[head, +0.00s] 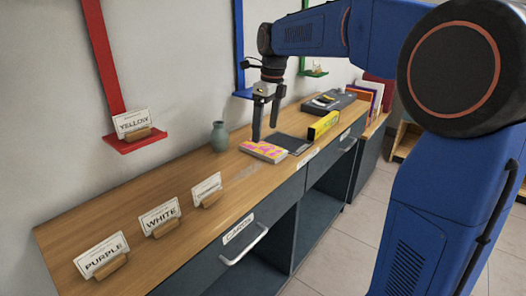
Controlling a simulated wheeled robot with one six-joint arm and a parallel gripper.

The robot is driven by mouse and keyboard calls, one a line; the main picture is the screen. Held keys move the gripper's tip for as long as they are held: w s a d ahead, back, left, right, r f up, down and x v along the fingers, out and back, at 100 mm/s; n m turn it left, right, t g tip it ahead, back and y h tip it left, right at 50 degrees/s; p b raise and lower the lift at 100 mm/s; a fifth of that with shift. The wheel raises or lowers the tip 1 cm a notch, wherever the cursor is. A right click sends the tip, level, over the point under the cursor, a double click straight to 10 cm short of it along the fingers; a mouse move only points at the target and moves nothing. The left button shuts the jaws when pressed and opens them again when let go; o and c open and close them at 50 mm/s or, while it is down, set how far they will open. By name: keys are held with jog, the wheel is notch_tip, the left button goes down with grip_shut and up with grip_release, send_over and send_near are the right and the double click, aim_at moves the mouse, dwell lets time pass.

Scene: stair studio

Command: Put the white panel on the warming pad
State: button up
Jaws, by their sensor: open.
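My gripper (265,132) points down over the counter, open, with nothing seen between its fingers. Its tips are just above or behind a pink and yellow box (263,152); I cannot tell whether they touch it. A flat dark pad (289,143), which may be the warming pad, lies on the counter just right of that box. A card reading WHITE (159,216) stands in a wooden holder at the front left of the counter. No plain white panel shows clearly, and I cannot tell whether this card is it.
The wooden counter (120,205) also holds a PURPLE card (101,254), another small card (207,188), a green vase (219,137), a yellow box (323,125) and a dark case (328,102). A YELLOW card (132,123) stands on a red wall shelf. Counter between cards and vase is clear.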

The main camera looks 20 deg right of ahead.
aim_at(263, 147)
jog(key=shift+w+a+f, duration=0.15)
jog(key=shift+w+f, duration=0.05)
jog(key=shift+f, duration=1.4)
jog(key=shift+w+a+f, duration=0.1)
jog(key=shift+w+f, duration=0.05)
jog(key=shift+f, duration=1.45)
jog(key=c, duration=1.4)
jog(key=shift+o, duration=0.2)
jog(key=shift+r, duration=0.1)
